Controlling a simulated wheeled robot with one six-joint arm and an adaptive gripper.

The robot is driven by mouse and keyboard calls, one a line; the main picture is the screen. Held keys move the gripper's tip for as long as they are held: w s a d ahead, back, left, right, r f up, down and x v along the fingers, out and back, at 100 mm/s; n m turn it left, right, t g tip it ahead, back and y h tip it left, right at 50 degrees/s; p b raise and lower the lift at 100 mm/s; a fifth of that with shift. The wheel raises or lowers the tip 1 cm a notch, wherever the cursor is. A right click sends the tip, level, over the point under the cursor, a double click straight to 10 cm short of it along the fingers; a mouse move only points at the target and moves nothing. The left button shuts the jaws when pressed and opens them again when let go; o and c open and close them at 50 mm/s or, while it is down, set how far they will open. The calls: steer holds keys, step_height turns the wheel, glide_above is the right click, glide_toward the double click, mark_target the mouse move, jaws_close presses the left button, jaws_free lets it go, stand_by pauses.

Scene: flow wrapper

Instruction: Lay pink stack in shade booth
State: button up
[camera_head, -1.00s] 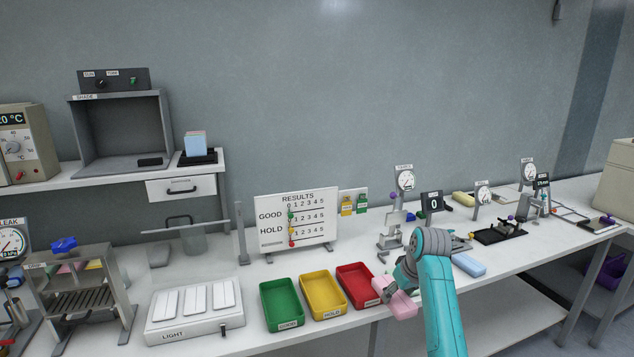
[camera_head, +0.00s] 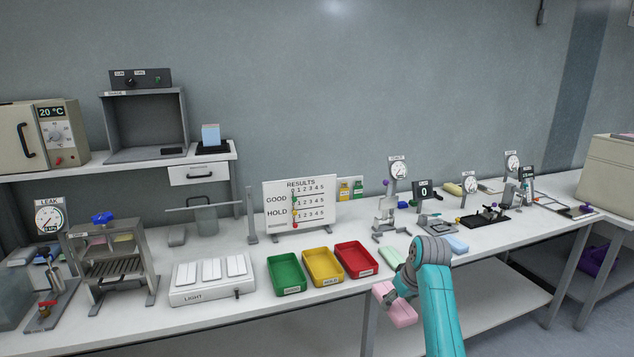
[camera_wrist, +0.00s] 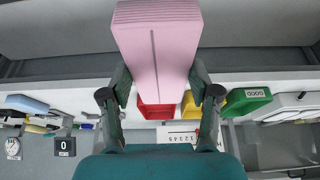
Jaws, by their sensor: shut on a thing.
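The pink stack (camera_head: 401,311) is a pale pink block in my gripper (camera_head: 390,291), in front of the bench's front edge. In the wrist view the pink stack (camera_wrist: 158,50) lies between the two fingers of my gripper (camera_wrist: 158,85), which are shut on its sides. The shade booth (camera_head: 147,123) is a grey open-fronted box on the raised shelf at the back left, far from my gripper. A small dark item (camera_head: 174,150) lies on its floor at the right; the rest of the floor looks bare.
Green (camera_head: 287,273), yellow (camera_head: 323,267) and red (camera_head: 356,260) trays line the bench near my gripper. A light box (camera_head: 212,280), a results board (camera_head: 300,204) and a slotted rack (camera_head: 107,262) stand to the left. A light blue stack (camera_head: 211,134) stands right of the booth.

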steer(key=s+a+f+m, duration=0.1)
steer(key=s+f, duration=0.5)
steer(key=f, duration=0.3)
steer(key=s+a+f+m, duration=0.1)
steer(key=s+f, duration=0.5)
steer(key=f, duration=0.2)
steer(key=s+f, duration=0.6)
steer(key=s, duration=0.2)
steer(key=s+a+f+m+h, duration=0.1)
steer(key=s+f, duration=0.5)
steer(key=s, duration=0.2)
steer(key=shift+s+a+m, duration=0.15)
steer(key=shift+s+m, duration=0.15)
steer(key=shift+s, duration=0.1)
